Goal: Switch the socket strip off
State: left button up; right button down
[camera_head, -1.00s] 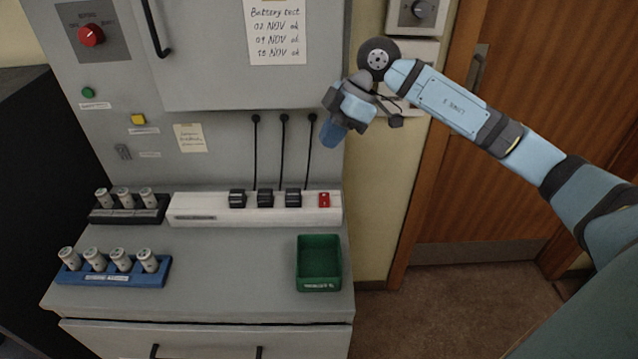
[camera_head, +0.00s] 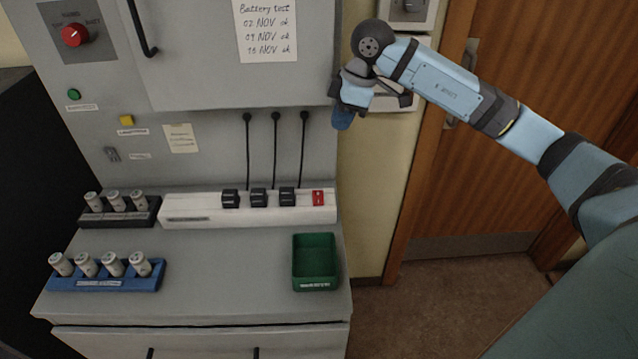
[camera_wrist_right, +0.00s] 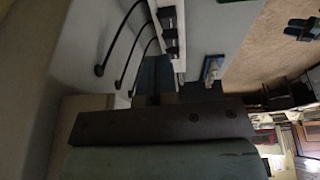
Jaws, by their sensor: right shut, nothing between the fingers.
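The white socket strip (camera_head: 188,208) lies along the back of the console's worktop. Three black plugs sit in it, and a red rocker switch (camera_head: 318,197) is at its right end; I cannot tell the rocker's position. My right gripper (camera_head: 342,119) is shut and empty. It points downward, above and slightly right of the switch, apart from the strip. In the right wrist view its blue fingers (camera_wrist_right: 155,76) show beside the strip (camera_wrist_right: 182,38); the switch is not visible there. My left gripper is not in view.
Three black cables (camera_head: 275,155) hang from the panel to the plugs. A green tray (camera_head: 316,283) stands in front of the switch end. A blue rack (camera_head: 106,285) and a black rack (camera_head: 120,218) hold white cylinders at left. A wooden door (camera_head: 520,120) is at right.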

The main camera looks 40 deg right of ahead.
aim_at(316, 193)
jog(key=x, duration=0.6)
jog(key=p+x, duration=0.1)
jog(key=x, duration=0.5)
jog(key=d+p+x, duration=0.1)
jog(key=x, duration=0.5)
jog(key=shift+a+f, duration=0.15)
jog(key=shift+f, duration=0.85)
